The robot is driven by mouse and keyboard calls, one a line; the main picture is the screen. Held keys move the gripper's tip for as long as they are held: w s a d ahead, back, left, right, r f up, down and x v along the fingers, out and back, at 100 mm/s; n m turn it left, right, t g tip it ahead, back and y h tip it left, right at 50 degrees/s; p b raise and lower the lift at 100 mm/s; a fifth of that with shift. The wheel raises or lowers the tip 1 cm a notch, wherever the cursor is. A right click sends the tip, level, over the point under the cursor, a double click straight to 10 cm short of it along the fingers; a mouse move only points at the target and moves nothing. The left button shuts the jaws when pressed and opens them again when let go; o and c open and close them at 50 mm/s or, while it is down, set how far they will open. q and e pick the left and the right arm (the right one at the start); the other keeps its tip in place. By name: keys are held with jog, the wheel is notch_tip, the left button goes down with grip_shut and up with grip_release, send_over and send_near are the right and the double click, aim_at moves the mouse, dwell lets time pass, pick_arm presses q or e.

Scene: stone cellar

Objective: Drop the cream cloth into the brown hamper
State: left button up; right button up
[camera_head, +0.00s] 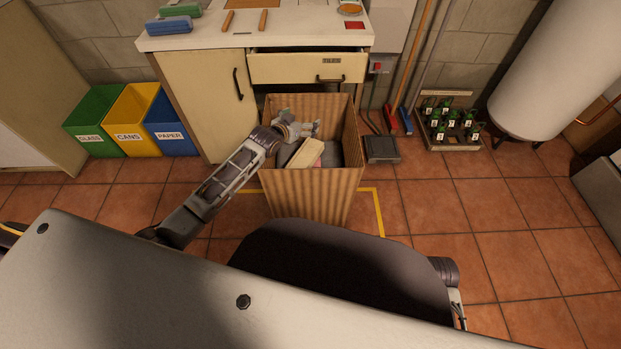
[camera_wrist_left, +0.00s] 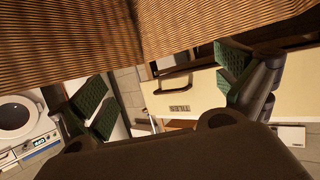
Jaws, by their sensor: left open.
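The brown hamper (camera_head: 311,196), a tall open box with ribbed sides, stands on the floor in front of the workbench. The cream cloth (camera_head: 304,154) shows as a folded pale bundle inside it, lying over dark grey stuff, with a pinkish edge beside it. My left gripper (camera_head: 304,129) is over the hamper's opening at its left rear, open, with nothing seen between its fingers. In the left wrist view the spread fingers (camera_wrist_left: 165,86) show green pads, with the hamper's ribbed wall (camera_wrist_left: 65,45) close across the top. My right gripper is not in view.
The workbench (camera_head: 205,100) with an open drawer (camera_head: 305,67) stands directly behind the hamper. Green, yellow and blue bins (camera_head: 130,120) stand to the left. A bottle crate (camera_head: 450,120) and a white tank (camera_head: 550,70) are at right.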

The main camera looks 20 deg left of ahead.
pick_arm(q)
jog(key=v, duration=1.1)
jog(key=shift+s, duration=0.35)
jog(key=shift+a+r, duration=0.1)
dwell(0.9)
